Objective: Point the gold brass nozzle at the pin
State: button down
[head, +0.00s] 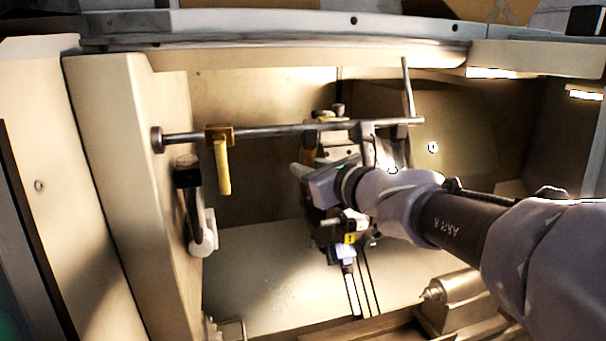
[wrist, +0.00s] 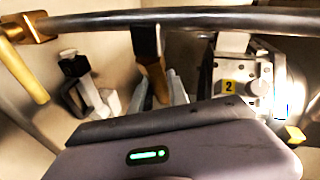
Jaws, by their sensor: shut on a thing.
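A gold brass nozzle (head: 223,168) hangs down from a gold clamp on a horizontal rail, well left of my gripper. It also shows at the left edge of the wrist view (wrist: 22,68), slanting down, with nothing touching it. My gripper (head: 302,170) is under the rail's middle. In the wrist view its grey fingertips (wrist: 158,92) lie at both sides of a tan-brown nozzle (wrist: 154,78) under a dark clamp, and they appear shut on it. The contact is partly hidden by my gripper body. I cannot single out the pin with certainty.
The grey rail (head: 275,129) runs across the cell above my gripper. A black and white bracket (head: 205,225) stands by the left wall. A pointed metal tailstock (head: 455,300) sits lower right.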

jog(key=shift+w+d+r+n+t+h+b, duration=0.1)
jog(key=shift+d+n+t+h+b, duration=0.3)
jog(key=shift+n+h+b, duration=0.4)
jog(key=shift+d+h, duration=0.1)
jog(key=shift+h, duration=0.2)
jog(key=c, duration=1.3)
grip_release()
jog(key=shift+o, duration=0.2)
jog(key=p+v, duration=0.3)
jog(key=v, duration=1.4)
jog(key=shift+d+r, duration=0.2)
